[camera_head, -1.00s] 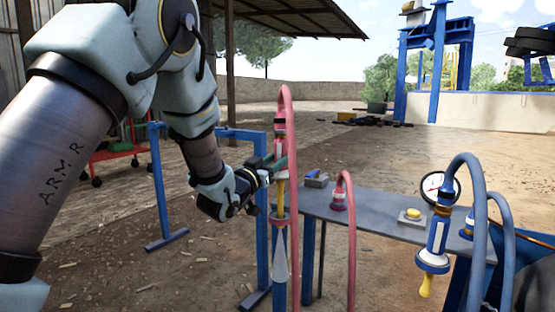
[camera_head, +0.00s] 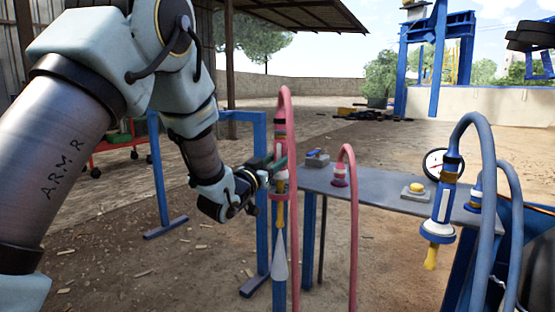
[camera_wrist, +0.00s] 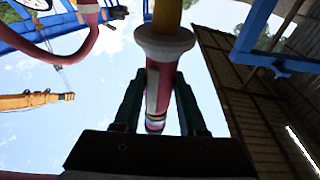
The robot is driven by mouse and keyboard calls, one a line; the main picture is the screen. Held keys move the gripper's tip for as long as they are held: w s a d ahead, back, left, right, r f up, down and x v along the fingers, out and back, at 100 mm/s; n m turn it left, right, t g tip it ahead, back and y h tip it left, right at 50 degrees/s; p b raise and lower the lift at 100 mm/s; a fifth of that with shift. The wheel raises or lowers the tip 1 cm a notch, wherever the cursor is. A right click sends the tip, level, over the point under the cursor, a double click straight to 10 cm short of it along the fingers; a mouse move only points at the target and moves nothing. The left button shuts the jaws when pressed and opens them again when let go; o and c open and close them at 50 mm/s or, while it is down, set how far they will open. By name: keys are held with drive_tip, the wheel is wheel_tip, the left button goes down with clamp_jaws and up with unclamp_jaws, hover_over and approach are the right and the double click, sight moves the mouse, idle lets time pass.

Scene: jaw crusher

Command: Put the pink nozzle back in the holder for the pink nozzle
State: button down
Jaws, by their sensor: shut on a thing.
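The pink nozzle (camera_head: 279,185) hangs upright with its yellow tip pointing down, on a pink hose that arches over it. My gripper (camera_head: 277,164) is shut on its body from the left. In the wrist view, the nozzle (camera_wrist: 165,45) runs between the two dark fingers (camera_wrist: 160,95), its flange and yellow end beyond them. A pale grey cone (camera_head: 280,260) shows below the tip, in line with a blue post; I cannot tell whether they touch. I cannot make out the holder for the pink nozzle clearly.
A grey table (camera_head: 380,190) stands to the right, bearing a pink hose fitting (camera_head: 340,177), a yellow button box (camera_head: 414,191) and a small grey box (camera_head: 317,160). A blue nozzle (camera_head: 440,215) hangs at the right, before a gauge (camera_head: 437,164). A blue frame (camera_head: 160,175) stands behind my arm.

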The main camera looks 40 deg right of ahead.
sight(277, 175)
drive_tip(key=shift+f+b, duration=1.5)
drive_tip(key=shift+f, duration=0.5)
drive_tip(key=shift+c, duration=1.9)
unclamp_jaws()
drive_tip(key=shift+f, duration=0.1)
drive_tip(key=p+v, duration=0.1)
drive_tip(key=v, duration=0.9)
drive_tip(key=shift+a+p, duration=0.35)
drive_tip(key=shift+a, duration=0.05)
drive_tip(key=shift+s, duration=0.1)
